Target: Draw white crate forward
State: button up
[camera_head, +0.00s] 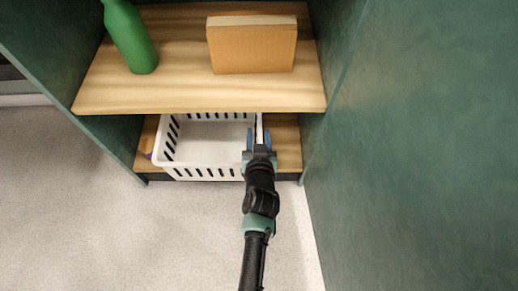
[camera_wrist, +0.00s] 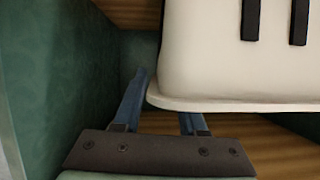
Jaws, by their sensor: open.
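The white crate (camera_head: 205,164) with slotted walls stands on the lower wooden shelf, upright and seemingly empty. My gripper (camera_head: 258,138) is open at the crate's right side, with one blue finger on each side of the right wall's rim. In the wrist view, the pale crate (camera_wrist: 225,75) with dark slots fills the upper right. My gripper (camera_wrist: 163,108) there has its left finger outside the crate's edge, and the right finger's tip is hidden behind the crate's rim. Whether the fingers touch the wall, I cannot tell.
The upper wooden shelf (camera_head: 180,92) overhangs the crate's back and carries a green bottle (camera_head: 132,38) and a brown box (camera_head: 252,46). Green side panels (camera_head: 420,150) flank the shelves, the right one close to my gripper. The floor (camera_head: 130,240) in front is clear.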

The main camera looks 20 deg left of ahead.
jog(key=p+v, duration=0.3)
jog(key=v, duration=0.8)
jog(key=shift+s+r, duration=0.2)
jog(key=shift+s, duration=0.1)
jog(key=shift+d, duration=0.1)
